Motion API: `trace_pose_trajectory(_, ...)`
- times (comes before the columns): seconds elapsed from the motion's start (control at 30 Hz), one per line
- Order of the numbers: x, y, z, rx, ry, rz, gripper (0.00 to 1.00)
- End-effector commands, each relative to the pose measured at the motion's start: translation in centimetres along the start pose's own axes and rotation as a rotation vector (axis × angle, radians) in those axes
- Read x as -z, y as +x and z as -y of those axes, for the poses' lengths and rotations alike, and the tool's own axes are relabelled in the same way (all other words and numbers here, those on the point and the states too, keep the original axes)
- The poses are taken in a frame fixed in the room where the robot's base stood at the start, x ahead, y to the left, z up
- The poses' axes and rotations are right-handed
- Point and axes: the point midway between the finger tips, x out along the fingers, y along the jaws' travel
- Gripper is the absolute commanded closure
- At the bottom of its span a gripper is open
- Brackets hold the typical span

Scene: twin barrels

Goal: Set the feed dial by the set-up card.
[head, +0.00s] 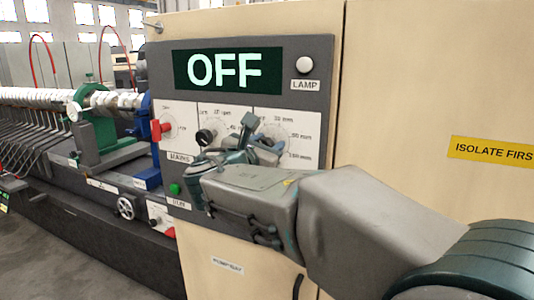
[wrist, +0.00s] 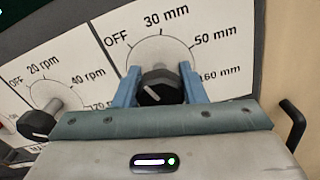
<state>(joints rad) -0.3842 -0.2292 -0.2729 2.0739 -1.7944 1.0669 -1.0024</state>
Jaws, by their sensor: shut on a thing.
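The dial marked OFF, 30 mm, 50 mm and a partly covered higher mm value has a black knob (wrist: 160,90) in the wrist view. My gripper (wrist: 161,80) is shut on this knob, one blue finger on each side. A white line on the knob slants toward the upper left, roughly to the OFF side. In the head view my gripper (head: 260,140) is at the right-hand dial of the panel and hides most of it. The display (head: 228,70) reads OFF. I see no readable set-up card in either view.
An rpm dial knob (wrist: 38,124) stands left of the held one; it also shows in the head view (head: 206,137). A red switch (head: 160,129), a green button (head: 175,189) and a white lamp (head: 305,65) are on the panel. A black handle (wrist: 292,122) juts out at right.

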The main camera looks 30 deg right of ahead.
Motion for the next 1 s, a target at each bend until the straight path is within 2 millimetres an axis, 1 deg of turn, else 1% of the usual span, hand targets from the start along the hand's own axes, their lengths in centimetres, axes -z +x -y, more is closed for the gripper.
trace_pose_trajectory(0.03,0.64,0.05,0.27,0.001,0.04,0.002,0.85)
trace_pose_trajectory(1.0,0.84,0.05,0.48,0.0,0.958,0.002,0.85)
